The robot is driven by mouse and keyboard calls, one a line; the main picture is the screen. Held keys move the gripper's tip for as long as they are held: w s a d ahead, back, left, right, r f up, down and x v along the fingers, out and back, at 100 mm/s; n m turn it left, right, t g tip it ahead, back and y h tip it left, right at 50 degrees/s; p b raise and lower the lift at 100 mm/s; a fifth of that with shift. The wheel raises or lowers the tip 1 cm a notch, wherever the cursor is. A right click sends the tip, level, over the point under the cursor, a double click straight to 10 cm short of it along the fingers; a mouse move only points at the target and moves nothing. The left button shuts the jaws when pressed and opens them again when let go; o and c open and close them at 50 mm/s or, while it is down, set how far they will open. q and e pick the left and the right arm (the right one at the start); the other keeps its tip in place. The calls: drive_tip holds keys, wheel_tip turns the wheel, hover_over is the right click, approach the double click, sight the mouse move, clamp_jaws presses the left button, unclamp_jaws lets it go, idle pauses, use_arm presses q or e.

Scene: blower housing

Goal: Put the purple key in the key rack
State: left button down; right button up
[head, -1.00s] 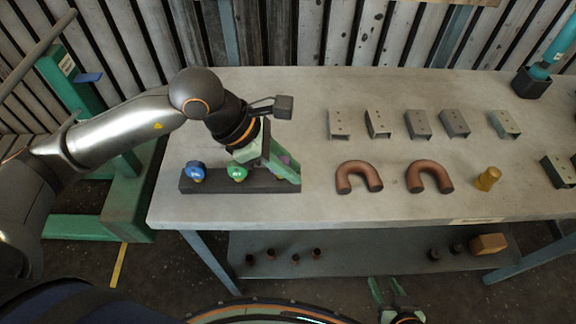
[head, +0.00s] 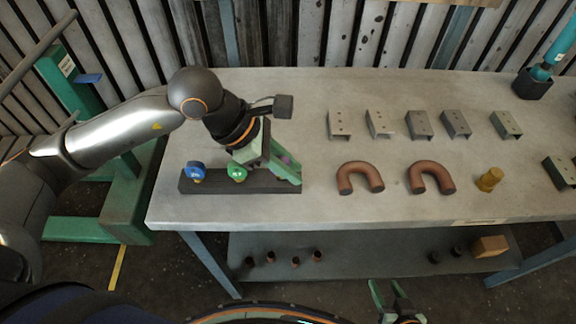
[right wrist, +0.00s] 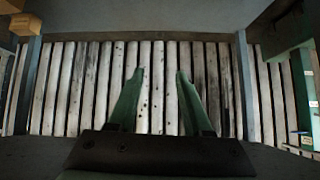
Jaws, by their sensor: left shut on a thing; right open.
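The dark key rack (head: 215,186) lies near the front left of the workbench. A blue key (head: 196,171) and a green key (head: 237,173) stand upright in it. My left gripper (head: 288,172) is shut on the purple key (head: 285,158) at the rack's right end. Only a little purple shows between the fingers, so I cannot tell whether the key is seated in the rack. My right gripper (head: 389,298) is open and empty, low in front of the bench; its spread fingers also show in the right wrist view (right wrist: 158,90).
Two brown U-shaped pipes (head: 360,178) and a brass fitting (head: 489,179) lie right of the rack. Several grey brackets (head: 418,124) stand behind them. A dark holder (head: 532,84) with a teal tool is at the far right. The lower shelf (head: 350,255) holds small parts.

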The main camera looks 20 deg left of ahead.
use_arm(q)
drive_tip(key=shift+s+a+f, duration=0.1)
drive_tip(key=shift+s+f, duration=0.05)
drive_tip(key=shift+f, duration=0.45)
drive_tip(key=shift+s+a+f, duration=0.1)
drive_tip(key=shift+s+f, duration=0.05)
drive_tip(key=shift+f, duration=0.45)
use_arm(e)
drive_tip(key=shift+f, duration=0.15)
use_arm(q)
drive_tip(key=c, duration=0.7)
unclamp_jaws()
drive_tip(key=shift+w, duration=0.1)
drive_tip(key=shift+c, duration=0.2)
drive_tip(key=shift+d, duration=0.1)
use_arm(e)
drive_tip(key=shift+f, duration=0.15)
drive_tip(key=shift+s+f, duration=0.1)
drive_tip(key=shift+s, duration=0.05)
use_arm(q)
drive_tip(key=w+d+r+v, duration=0.1)
drive_tip(key=v, duration=1.3)
drive_tip(key=shift+r, duration=0.15)
use_arm(e)
drive_tip(key=shift+w+a+r, duration=0.25)
drive_tip(key=shift+w+r, duration=0.2)
drive_tip(key=shift+r, duration=0.05)
